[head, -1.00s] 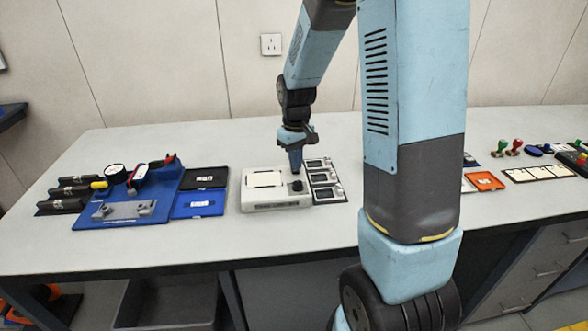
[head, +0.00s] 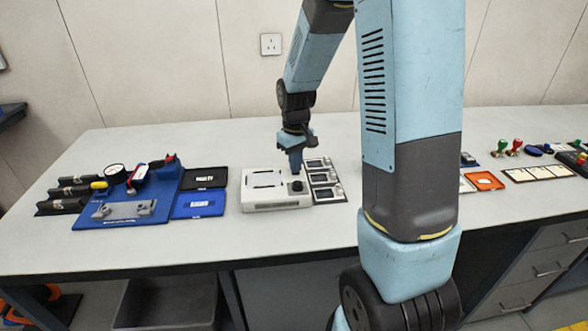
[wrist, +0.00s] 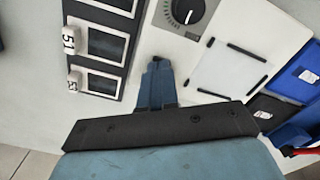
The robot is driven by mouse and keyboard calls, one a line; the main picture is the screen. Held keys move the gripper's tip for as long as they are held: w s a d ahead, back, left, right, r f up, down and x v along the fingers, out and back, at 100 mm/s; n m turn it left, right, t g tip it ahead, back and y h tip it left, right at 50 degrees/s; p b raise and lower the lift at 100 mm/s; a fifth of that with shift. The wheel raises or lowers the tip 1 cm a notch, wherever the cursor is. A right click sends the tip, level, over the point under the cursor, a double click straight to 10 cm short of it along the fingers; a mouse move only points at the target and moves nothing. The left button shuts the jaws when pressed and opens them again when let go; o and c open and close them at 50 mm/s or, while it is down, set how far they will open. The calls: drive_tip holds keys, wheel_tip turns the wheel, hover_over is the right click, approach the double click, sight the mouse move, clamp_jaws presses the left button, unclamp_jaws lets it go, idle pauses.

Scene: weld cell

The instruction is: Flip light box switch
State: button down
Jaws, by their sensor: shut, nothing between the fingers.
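The light box (head: 262,204) is a low white box on the bench, with a flat panel (head: 268,179) and a black dial (head: 297,186) on top. The wrist view shows the pale panel (wrist: 230,82) between dark bars and the dial (wrist: 187,10) with a white pointer. My gripper (head: 296,172) points down at the right part of the box, just behind the dial in the head view. In the wrist view its blue fingers (wrist: 157,66) are together and empty, beside the dial. No separate switch is visible; my fingers may hide it. Contact cannot be told.
A black strip with several framed windows (head: 324,180) lies close right of the box. Black and blue trays (head: 200,204) and a blue fixture board (head: 125,208) stand to the left. The bench front is clear.

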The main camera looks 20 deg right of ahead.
drive_tip(key=shift+r, duration=3.45)
drive_tip(key=s+r+m+t, duration=0.2)
drive_tip(key=s+r, duration=0.6)
drive_tip(key=s, duration=0.3)
drive_tip(key=s+r+m+t, duration=0.1)
drive_tip(key=s+r+t, duration=0.2)
drive_tip(key=s+r, duration=0.5)
drive_tip(key=s, duration=0.4)
drive_tip(key=shift+a+m+t, duration=0.15)
drive_tip(key=shift+m+t, duration=0.15)
drive_tip(key=shift+m, duration=0.1)
drive_tip(key=shift+r, duration=0.15)
